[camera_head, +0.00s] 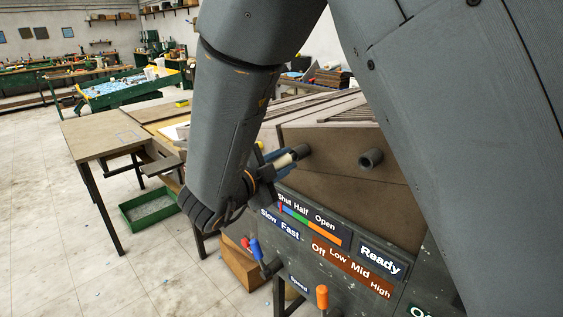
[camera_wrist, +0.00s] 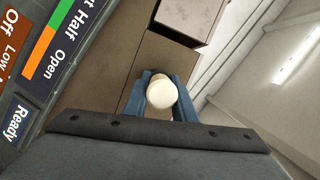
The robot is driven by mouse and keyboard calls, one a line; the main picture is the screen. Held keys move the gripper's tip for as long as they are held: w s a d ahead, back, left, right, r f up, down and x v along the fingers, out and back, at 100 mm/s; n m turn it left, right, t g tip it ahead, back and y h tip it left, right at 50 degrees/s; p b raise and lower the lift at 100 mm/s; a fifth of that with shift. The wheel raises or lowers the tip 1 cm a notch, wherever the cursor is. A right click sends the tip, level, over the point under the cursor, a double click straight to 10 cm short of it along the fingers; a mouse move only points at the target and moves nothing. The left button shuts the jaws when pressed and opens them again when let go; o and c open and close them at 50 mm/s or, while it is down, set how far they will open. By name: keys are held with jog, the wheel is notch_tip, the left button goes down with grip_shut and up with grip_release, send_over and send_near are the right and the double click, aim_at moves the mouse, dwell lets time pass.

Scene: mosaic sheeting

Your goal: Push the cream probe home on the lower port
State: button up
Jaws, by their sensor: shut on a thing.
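The cream probe (camera_head: 284,160) is between the blue fingers of my gripper (camera_head: 279,164), which is shut on it. In the wrist view its round cream end (camera_wrist: 162,94) faces the camera between the fingertips (camera_wrist: 160,98). The probe points at a dark round port (camera_head: 303,152) on the brown panel (camera_head: 345,150); its front end meets or overlaps this port in the picture. I cannot tell how far in it is. A second dark port (camera_head: 371,158) to the right is empty. In the wrist view the probe hides the port behind it.
Below the panel is a grey face with a Ready label (camera_head: 381,261), a coloured Shut-Half-Open strip (camera_head: 308,221) and levers with blue (camera_head: 255,248) and orange (camera_head: 322,296) handles. A table (camera_head: 95,138) and green tray (camera_head: 150,208) stand left.

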jog(key=shift+s+a, duration=0.1)
jog(key=shift+s+a+p, duration=0.4)
jog(key=shift+s+a, duration=0.6)
jog(key=shift+s, duration=0.1)
